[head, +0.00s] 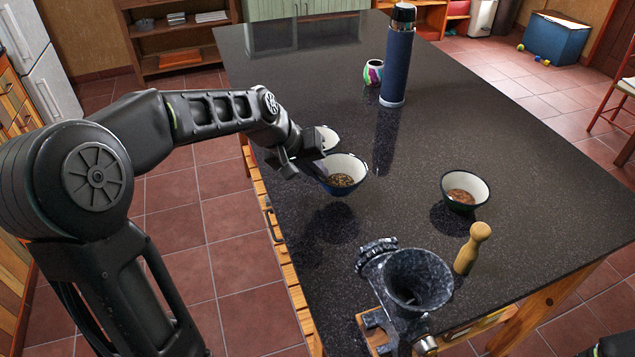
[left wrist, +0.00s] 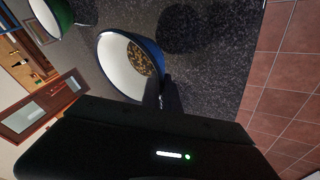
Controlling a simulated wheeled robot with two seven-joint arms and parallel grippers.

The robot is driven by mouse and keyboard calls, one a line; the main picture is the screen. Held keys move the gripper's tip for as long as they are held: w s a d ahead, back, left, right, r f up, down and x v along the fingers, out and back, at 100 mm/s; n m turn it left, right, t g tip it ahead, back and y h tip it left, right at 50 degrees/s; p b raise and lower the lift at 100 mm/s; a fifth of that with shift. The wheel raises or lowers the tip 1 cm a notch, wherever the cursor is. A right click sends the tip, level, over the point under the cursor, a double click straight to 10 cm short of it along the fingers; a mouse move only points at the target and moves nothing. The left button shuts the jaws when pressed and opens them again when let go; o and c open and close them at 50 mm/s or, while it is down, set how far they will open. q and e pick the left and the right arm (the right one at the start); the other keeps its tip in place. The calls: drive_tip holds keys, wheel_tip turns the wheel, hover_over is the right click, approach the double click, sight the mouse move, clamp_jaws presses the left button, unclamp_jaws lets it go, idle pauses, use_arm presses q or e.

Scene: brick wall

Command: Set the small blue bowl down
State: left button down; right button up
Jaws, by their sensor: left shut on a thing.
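The small blue bowl (head: 345,188), white inside with dark grainy contents, is in the head view at the left side of the dark countertop (head: 520,130). My left gripper (head: 322,168) is shut on its left rim. A dark shadow lies on the counter below the bowl, apart from it, so the bowl appears held above the surface. In the left wrist view the blue bowl (left wrist: 117,60) shows its white inside, with the gripper's fingers (left wrist: 163,95) at its rim. My right gripper is not in view.
A dark green bowl (head: 465,202) stands to the right. A stone-grey grinder (head: 418,280) and a wooden pestle (head: 472,250) are nearer. A blue bottle (head: 396,70) and a striped cup (head: 373,75) stand farther back. A white rounded thing (head: 329,138) is partly hidden behind my gripper.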

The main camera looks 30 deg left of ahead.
use_arm(q)
drive_tip(key=shift+f, duration=1.85)
drive_tip(key=shift+f, duration=0.25)
drive_tip(key=c, duration=1.6)
unclamp_jaws()
drive_tip(key=shift+r, duration=0.1)
drive_tip(key=shift+r, duration=0.1)
drive_tip(key=shift+r, duration=0.2)
drive_tip(key=v, duration=1.1)
drive_tip(key=shift+s+a+r+b, duration=0.15)
drive_tip(key=shift+s+r+b, duration=0.1)
drive_tip(key=shift+b, duration=0.2)
